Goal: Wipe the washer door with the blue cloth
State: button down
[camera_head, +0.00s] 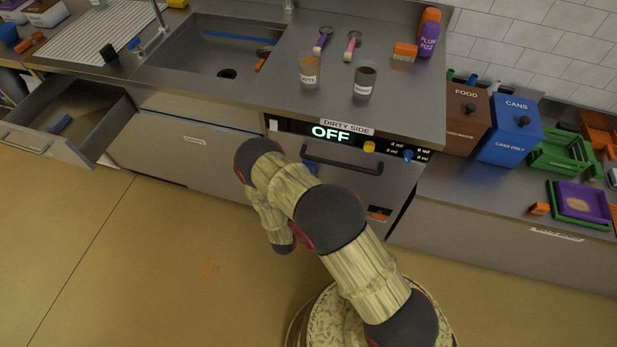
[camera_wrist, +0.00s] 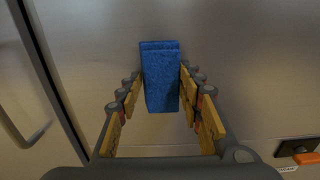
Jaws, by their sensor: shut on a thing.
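My gripper (camera_wrist: 161,82) is shut on the blue cloth (camera_wrist: 161,78), a folded block held between the two fingers in the wrist view. The cloth faces a grey metal panel, the washer door (camera_wrist: 230,60); I cannot tell whether it touches. In the head view the washer door (camera_head: 345,187) is shut, under a dark handle (camera_head: 342,164) and a panel with a lit display (camera_head: 331,132) reading OFF. My arm crosses in front of the door and hides my gripper there. A small blue patch (camera_head: 311,168) beside the arm looks like the cloth.
An open drawer (camera_head: 70,145) juts out at the left. The counter (camera_head: 270,97) above holds a sink (camera_head: 215,52), two cups and several utensils. Food and cans bins (camera_head: 511,130) stand at the right. The floor (camera_head: 120,270) at the left is mostly clear.

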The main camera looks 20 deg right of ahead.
jog(key=v, duration=0.8)
jog(key=shift+p, duration=0.3)
jog(key=shift+s, duration=0.1)
jog(key=v, duration=0.7)
dwell(0.7)
dwell(0.4)
